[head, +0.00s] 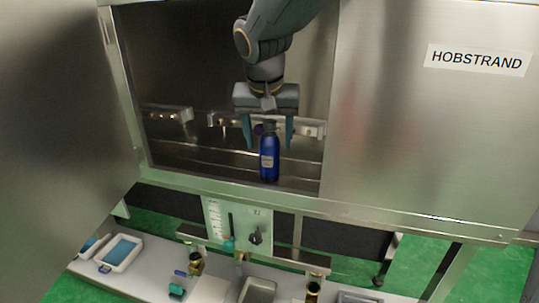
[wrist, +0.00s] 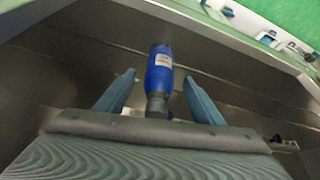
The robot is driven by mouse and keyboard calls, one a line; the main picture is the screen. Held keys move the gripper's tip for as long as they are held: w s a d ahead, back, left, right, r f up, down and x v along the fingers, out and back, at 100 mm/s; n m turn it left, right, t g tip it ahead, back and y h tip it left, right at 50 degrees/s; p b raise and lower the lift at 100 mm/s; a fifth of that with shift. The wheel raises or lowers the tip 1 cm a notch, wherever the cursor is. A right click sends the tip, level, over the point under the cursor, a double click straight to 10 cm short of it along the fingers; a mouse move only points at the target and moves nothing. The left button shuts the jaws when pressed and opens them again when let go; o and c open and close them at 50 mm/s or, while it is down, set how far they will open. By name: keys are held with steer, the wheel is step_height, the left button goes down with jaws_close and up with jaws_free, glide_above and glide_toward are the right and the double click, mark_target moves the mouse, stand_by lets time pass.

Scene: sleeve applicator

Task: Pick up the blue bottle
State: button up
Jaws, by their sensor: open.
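The blue bottle (head: 269,160) has a dark cap and a pale label. It stands upright near the front edge of the opening in the steel cabinet. In the wrist view the bottle (wrist: 159,72) lies between the two fingers, with its cap toward the palm. My gripper (head: 268,146) is open, with one finger on each side of the bottle's upper part. In the wrist view my gripper (wrist: 160,84) shows a gap between each finger and the bottle. Neither finger appears to touch it.
A steel panel labelled HOBSTRAND (head: 430,110) closes the right side. An open door (head: 60,120) stands at the left. Metal fittings (head: 168,114) line the cabinet behind the bottle. Below is a bench (head: 140,272) with a white tray (head: 121,253) and small items.

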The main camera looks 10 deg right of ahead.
mark_target(270, 149)
steer(key=shift+w+d, duration=0.1)
steer(key=shift+w, duration=0.25)
steer(key=x, duration=0.5)
steer(key=shift+w, duration=0.1)
steer(key=shift+c, duration=0.2)
steer(key=c, duration=1.3)
